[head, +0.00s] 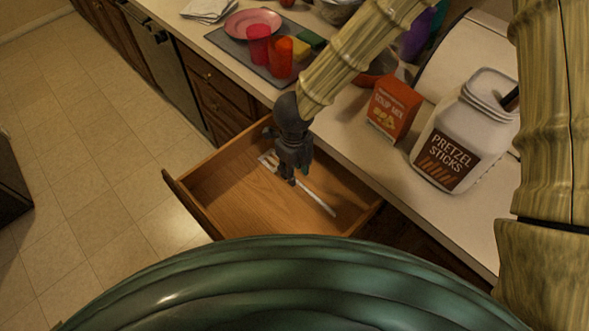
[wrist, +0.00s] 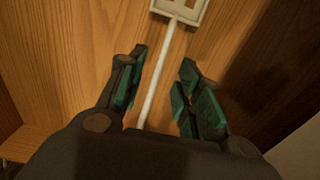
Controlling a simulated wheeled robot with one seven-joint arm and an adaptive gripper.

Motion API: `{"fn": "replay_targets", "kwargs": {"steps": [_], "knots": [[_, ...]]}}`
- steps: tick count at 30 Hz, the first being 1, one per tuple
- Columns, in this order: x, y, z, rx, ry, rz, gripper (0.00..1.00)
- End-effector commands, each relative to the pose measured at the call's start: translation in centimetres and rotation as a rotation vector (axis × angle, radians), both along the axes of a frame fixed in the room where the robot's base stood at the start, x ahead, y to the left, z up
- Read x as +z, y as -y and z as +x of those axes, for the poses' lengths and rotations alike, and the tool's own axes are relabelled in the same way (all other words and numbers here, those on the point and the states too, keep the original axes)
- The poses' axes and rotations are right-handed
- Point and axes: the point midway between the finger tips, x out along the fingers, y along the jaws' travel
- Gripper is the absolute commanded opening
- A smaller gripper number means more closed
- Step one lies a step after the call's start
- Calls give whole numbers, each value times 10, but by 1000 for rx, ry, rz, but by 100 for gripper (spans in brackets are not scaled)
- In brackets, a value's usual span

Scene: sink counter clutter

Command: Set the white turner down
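The white turner (head: 318,199) lies in the open wooden drawer (head: 225,197), with its slotted head toward the back left and its handle running toward the front right. In the wrist view its handle (wrist: 158,88) passes between my fingers, and its slotted head (wrist: 181,10) is at the top edge. My gripper (head: 288,178) is over the turner inside the drawer. In the wrist view my gripper (wrist: 160,90) is open, with clear gaps between the handle and both teal finger pads. The turner appears to rest on the drawer bottom.
On the counter stand a soup mix box (head: 394,108) and a pretzel sticks jar (head: 464,130), right of the drawer. Red cups (head: 258,44), an orange cup (head: 281,58) and a pink plate (head: 253,22) are farther back. The drawer walls surround my gripper; its left part is bare.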

Motion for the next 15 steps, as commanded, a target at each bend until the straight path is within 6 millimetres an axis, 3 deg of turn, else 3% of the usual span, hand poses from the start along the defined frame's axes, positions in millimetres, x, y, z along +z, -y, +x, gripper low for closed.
{"fn": "replay_targets", "kwargs": {"steps": [15], "knots": [[89,-1,1,-1,3,1,34]]}}
